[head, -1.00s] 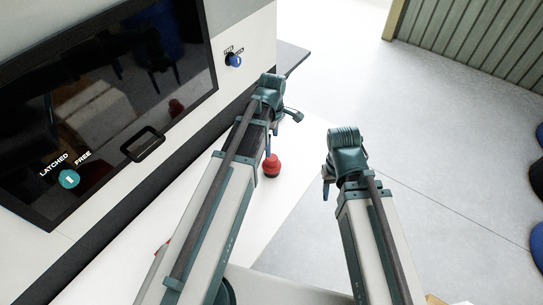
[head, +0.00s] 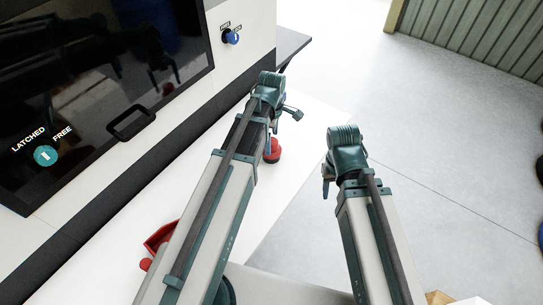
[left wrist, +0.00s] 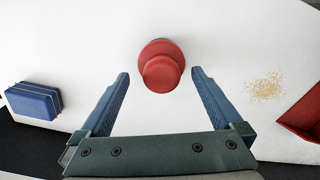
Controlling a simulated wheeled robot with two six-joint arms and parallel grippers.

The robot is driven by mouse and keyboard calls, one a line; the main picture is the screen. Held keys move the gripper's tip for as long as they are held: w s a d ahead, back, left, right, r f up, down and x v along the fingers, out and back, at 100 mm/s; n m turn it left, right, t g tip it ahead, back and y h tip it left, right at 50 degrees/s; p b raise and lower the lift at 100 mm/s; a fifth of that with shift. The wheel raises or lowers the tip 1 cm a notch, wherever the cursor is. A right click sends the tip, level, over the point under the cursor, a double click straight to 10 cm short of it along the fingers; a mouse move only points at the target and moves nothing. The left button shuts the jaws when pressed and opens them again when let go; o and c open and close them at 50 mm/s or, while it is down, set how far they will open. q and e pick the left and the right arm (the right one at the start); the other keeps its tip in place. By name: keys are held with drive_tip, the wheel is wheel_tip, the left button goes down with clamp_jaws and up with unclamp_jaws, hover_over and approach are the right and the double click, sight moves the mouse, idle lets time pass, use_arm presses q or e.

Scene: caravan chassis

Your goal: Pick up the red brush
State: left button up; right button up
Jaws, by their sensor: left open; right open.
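The red brush (head: 272,150) stands on the white worktop in the head view, partly hidden behind my left arm. In the left wrist view the brush (left wrist: 162,66) is seen from above as a round red knob over a wider round base. My left gripper (head: 284,118) is open. In the left wrist view its blue fingers (left wrist: 161,76) point towards the brush, one on each side, with clear gaps between them and the knob. I cannot tell the height between them. My right gripper (head: 327,185) is open and empty, off to the right of the worktop's edge.
A red dustpan-like scoop (head: 155,240) lies beside my left arm; part of it shows in the left wrist view (left wrist: 304,118). Tan crumbs (left wrist: 264,88) and a blue block (left wrist: 34,101) lie on the worktop (head: 125,218). A cabinet with a dark door (head: 90,85) stands at left.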

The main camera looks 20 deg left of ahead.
use_arm(q)
wheel_tip(320, 180, down, 6)
drive_tip(key=b, duration=0.5)
drive_tip(key=shift+s+r, duration=0.1)
drive_tip(key=shift+r, duration=0.25)
drive_tip(key=shift+c, duration=0.3)
drive_tip(key=c, duration=1.2)
